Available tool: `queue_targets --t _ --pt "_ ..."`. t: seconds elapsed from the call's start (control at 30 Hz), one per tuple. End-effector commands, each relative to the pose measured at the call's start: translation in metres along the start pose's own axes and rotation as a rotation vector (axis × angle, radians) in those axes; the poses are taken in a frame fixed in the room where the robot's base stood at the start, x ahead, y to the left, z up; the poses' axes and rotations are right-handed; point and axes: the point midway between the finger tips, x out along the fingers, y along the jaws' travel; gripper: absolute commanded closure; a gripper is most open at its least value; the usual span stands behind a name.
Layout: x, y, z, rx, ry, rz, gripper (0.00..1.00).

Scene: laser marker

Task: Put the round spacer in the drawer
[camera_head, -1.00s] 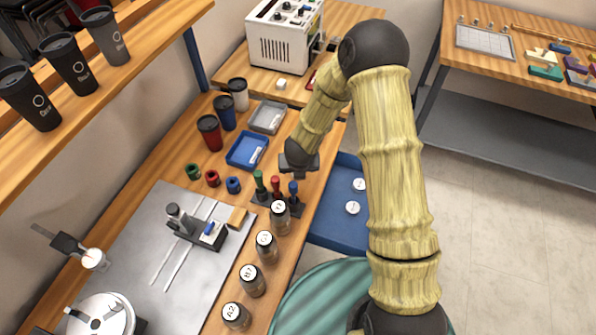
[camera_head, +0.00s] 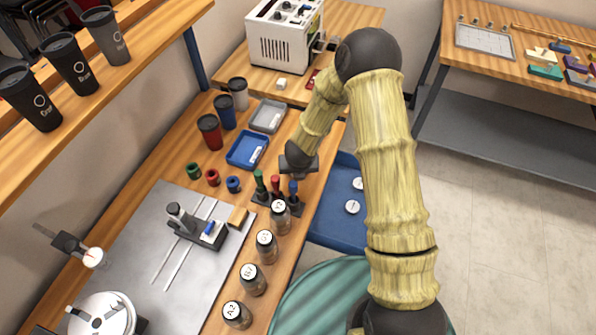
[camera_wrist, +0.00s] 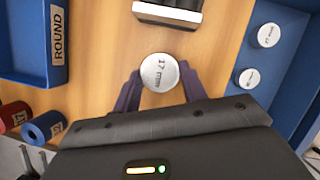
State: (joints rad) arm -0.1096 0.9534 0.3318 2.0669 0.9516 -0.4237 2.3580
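The round spacer, a white disc marked "17 mm" (camera_wrist: 160,72), sits between the two dark fingers of my gripper (camera_wrist: 160,80) in the wrist view. The fingers appear to touch it on both sides, so my gripper looks shut on it. In the head view my gripper (camera_head: 299,168) is low over the wooden table, between the blue tray and the drawer; the spacer is hidden there. The open blue drawer (camera_head: 333,232) is to the right, with two white discs visible in it. It also shows at the right of the wrist view (camera_wrist: 293,75).
A stand with green, red and blue pegs (camera_head: 275,189) is just nearer than my gripper, with several labelled jars (camera_head: 266,245) in front. The blue tray (camera_head: 247,150), labelled "ROUND" in the wrist view, is to the left. A dark block (camera_wrist: 168,12) stands beyond the spacer.

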Motion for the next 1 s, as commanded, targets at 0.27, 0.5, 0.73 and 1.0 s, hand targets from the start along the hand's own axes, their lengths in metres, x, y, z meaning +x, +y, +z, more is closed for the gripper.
queue_targets --t 0.27,0.5,0.73,1.0 --pt "-0.001 0.0 0.0 0.0 -0.001 0.0 0.85" --pt "-0.017 0.0 0.008 0.0 -0.004 0.0 0.85" --pt "-0.057 0.001 0.025 -0.001 -0.005 0.0 0.85" --pt "-0.091 0.0 0.038 0.0 -0.002 -0.001 0.85"
